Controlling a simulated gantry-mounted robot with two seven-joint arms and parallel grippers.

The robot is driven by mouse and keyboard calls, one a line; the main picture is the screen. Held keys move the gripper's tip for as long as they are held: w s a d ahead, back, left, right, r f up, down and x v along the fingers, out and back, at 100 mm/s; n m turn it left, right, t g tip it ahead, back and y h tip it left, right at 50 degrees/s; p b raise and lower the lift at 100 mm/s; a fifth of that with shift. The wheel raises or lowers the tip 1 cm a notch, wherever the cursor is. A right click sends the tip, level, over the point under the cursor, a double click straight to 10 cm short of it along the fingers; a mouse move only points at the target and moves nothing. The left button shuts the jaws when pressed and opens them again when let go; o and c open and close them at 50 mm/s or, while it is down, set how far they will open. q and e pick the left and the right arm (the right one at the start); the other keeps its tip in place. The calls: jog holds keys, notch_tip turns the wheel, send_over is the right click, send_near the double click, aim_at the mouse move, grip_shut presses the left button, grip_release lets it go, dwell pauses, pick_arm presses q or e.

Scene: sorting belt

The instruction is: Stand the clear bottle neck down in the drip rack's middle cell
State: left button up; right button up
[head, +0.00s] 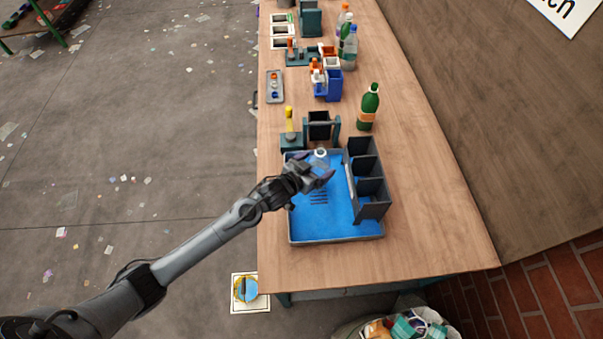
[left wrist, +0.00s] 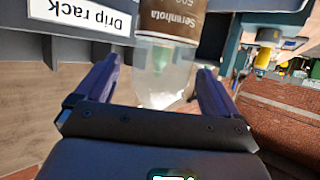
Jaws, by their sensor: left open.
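The clear bottle (head: 320,153) shows in the head view as a small pale round top at the blue tray's far end. In the left wrist view the bottle (left wrist: 165,85) is clear with a brown label, tapering towards my palm. Its label text has the same way up as the rack's sign. My left gripper (head: 324,172) is open, with its fingers (left wrist: 155,88) on either side of the bottle and a gap visible on the left. The dark grey drip rack (head: 373,211) stands along the tray's right side; its cells look empty. My right gripper is not in view.
The blue tray (head: 335,225) has a grey rim and dark slots. A green bottle (head: 369,107) stands beyond the rack. A dark bin in a stand (head: 320,126) and a yellow-topped item (head: 289,122) stand behind the tray. The table's right side is clear.

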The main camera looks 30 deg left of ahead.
pick_arm(q)
jog(key=s+a+g+y, duration=0.2)
jog(key=s+g, duration=0.7)
jog(key=s, duration=2.5)
jog(key=shift+a+r+n+y+p, duration=0.25)
jog(key=shift+r+n+y+p, duration=0.05)
jog(key=shift+r+y, duration=0.1)
jog(key=shift+r, duration=0.1)
notch_tip(320, 180, up, 22)
jog(key=p, duration=2.2)
jog(key=shift+f, duration=0.2)
